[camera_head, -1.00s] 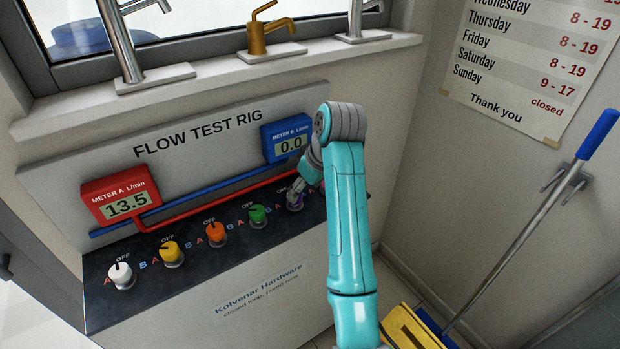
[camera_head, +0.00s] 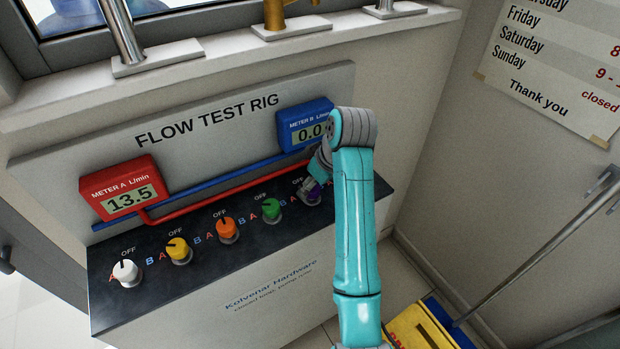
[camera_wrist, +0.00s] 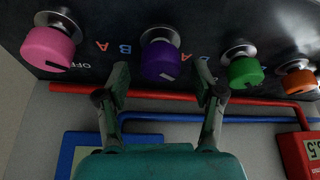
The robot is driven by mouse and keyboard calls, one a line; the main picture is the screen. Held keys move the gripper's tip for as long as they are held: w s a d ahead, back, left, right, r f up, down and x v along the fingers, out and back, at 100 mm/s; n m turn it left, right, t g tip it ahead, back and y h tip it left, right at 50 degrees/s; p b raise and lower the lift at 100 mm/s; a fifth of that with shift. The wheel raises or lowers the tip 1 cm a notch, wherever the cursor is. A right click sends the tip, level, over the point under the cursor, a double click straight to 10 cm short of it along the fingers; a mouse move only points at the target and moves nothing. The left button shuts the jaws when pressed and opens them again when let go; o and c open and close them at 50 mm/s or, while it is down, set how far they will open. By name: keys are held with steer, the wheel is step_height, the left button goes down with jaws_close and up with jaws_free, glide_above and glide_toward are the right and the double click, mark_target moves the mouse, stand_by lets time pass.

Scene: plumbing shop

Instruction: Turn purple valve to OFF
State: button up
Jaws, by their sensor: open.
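The purple valve (camera_wrist: 161,62) is a round knob on a metal base in the row on the dark panel (camera_head: 190,277). In the wrist view its dark pointer mark shows at its lower edge. My gripper (camera_wrist: 163,82) is open, with its two fingers to the left and right of the purple knob in that view. I cannot tell whether they touch it. In the head view my gripper (camera_head: 312,180) covers part of the purple valve (camera_head: 313,196). Meter A (camera_head: 124,193) reads 13.5. Meter B (camera_head: 305,127) shows 0.0, partly hidden by my arm.
The green valve (camera_wrist: 245,71) and the pink valve (camera_wrist: 50,47) flank the purple one. Orange (camera_head: 228,229), yellow (camera_head: 178,249) and white (camera_head: 126,271) valves continue the row. Red (camera_head: 230,187) and blue pipes run along the wall behind.

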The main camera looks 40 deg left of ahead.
steer(key=shift+a+f, duration=0.15)
steer(key=shift+f, duration=0.25)
steer(key=c, duration=1.1)
steer(key=shift+m, duration=0.4)
steer(key=m+t, duration=0.1)
steer(key=m, duration=0.1)
steer(key=m+t, duration=0.1)
steer(key=m, duration=0.1)
steer(key=shift+s+a+m+h, duration=0.1)
steer(key=shift+s+m+h, duration=0.05)
steer(key=shift+m+h, duration=0.2)
steer(key=m+h, duration=0.1)
steer(key=m, duration=0.2)
steer(key=m+t+h, duration=0.1)
steer(key=m, duration=0.2)
steer(key=shift+m, duration=0.25)
